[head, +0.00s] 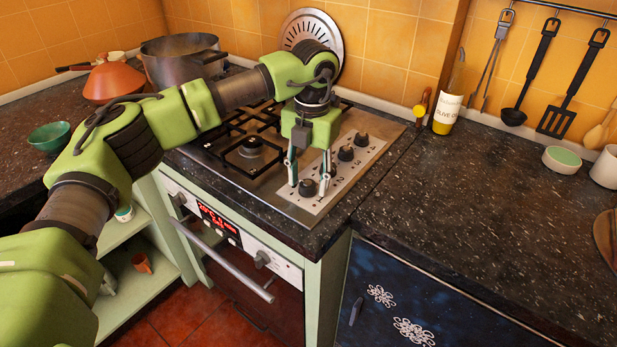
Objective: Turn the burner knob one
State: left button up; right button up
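The stove's knob panel (352,170) lies along the right side of the steel cooktop, with several black burner knobs in a row. The nearest knob (307,187) sits at the front end of the panel. My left gripper (308,186) points down over it, with its two fingers apart, one on each side of this knob. I cannot tell whether the fingers touch it. Another knob (345,153) and one farther back (361,139) stand behind the gripper to the right. Part of the row is hidden by the gripper. My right gripper is not in view.
A metal pot (181,62) stands at the back left of the stove, beside an orange tagine (112,80). Black grates (250,148) lie left of the gripper. The right counter (460,215) is mostly clear.

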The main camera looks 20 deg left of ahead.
aim_at(310, 183)
pick_arm(q)
jog(key=shift+r, duration=0.1)
notch_tip(310, 183, up, 12)
jog(key=shift+d, duration=0.25)
dwell(0.5)
